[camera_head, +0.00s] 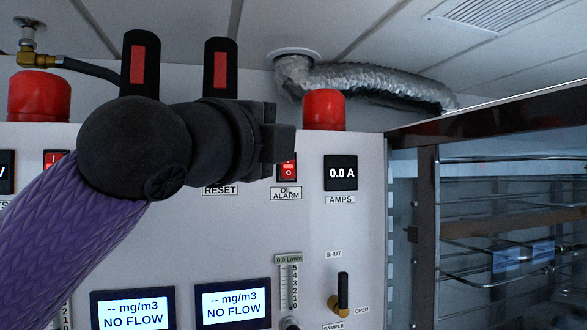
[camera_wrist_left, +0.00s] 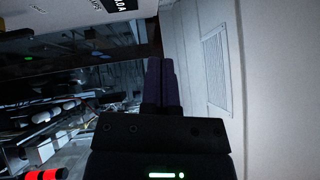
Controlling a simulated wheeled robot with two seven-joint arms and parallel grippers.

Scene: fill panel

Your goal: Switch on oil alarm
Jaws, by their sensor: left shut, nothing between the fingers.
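The oil alarm switch (camera_head: 288,168) is a small red rocker on the white panel, above the "OIL ALARM" label (camera_head: 286,193). My left arm comes in from the left across the panel's upper part. Its black gripper (camera_head: 285,140) reaches over the upper edge of the switch in the head view and hides part of it. I cannot tell whether it touches the switch. In the left wrist view the two fingers (camera_wrist_left: 161,82) are together and empty, and the switch does not show. My right gripper is not in view.
Red domes (camera_head: 324,110) sit on top of the panel (camera_head: 350,230), with a silver duct (camera_head: 370,82) behind. An amps display (camera_head: 341,173) is right of the switch. A valve lever (camera_head: 343,292) is lower right. A dark-framed rack (camera_head: 500,200) stands at the right.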

